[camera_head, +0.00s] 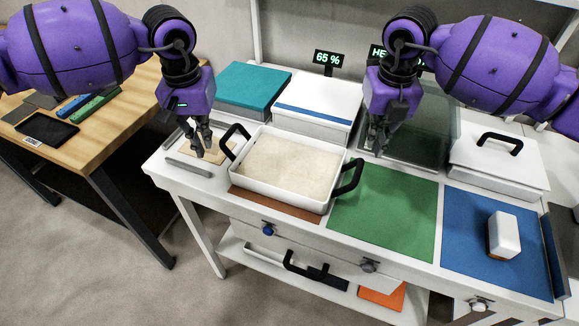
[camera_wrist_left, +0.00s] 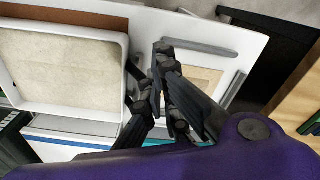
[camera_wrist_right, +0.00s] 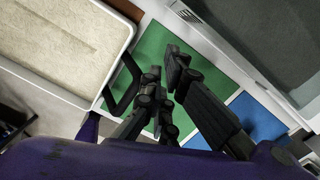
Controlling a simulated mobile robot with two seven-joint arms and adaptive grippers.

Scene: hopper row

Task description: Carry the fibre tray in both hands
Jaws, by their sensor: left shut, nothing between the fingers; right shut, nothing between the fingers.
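The fibre tray (camera_head: 270,197) is a white rectangular tray with a layer of beige fibre and a black handle at each end. It rests on the white table, partly over a brown mat. My left gripper (camera_head: 205,152) is shut and empty, above the table just left of the tray's left handle (camera_head: 233,138); it also shows in the left wrist view (camera_wrist_left: 150,80). My right gripper (camera_head: 379,148) is shut and empty, above and right of the tray's right handle (camera_head: 350,178); it also shows in the right wrist view (camera_wrist_right: 165,85). Neither visibly grips a handle.
A green mat (camera_head: 385,215) and a blue mat (camera_head: 480,240) lie right of the tray. A white block-like brush (camera_head: 503,233) stands on the blue mat. Bins with teal (camera_head: 250,84) and white lids line the back. A wooden table (camera_head: 110,130) is at left.

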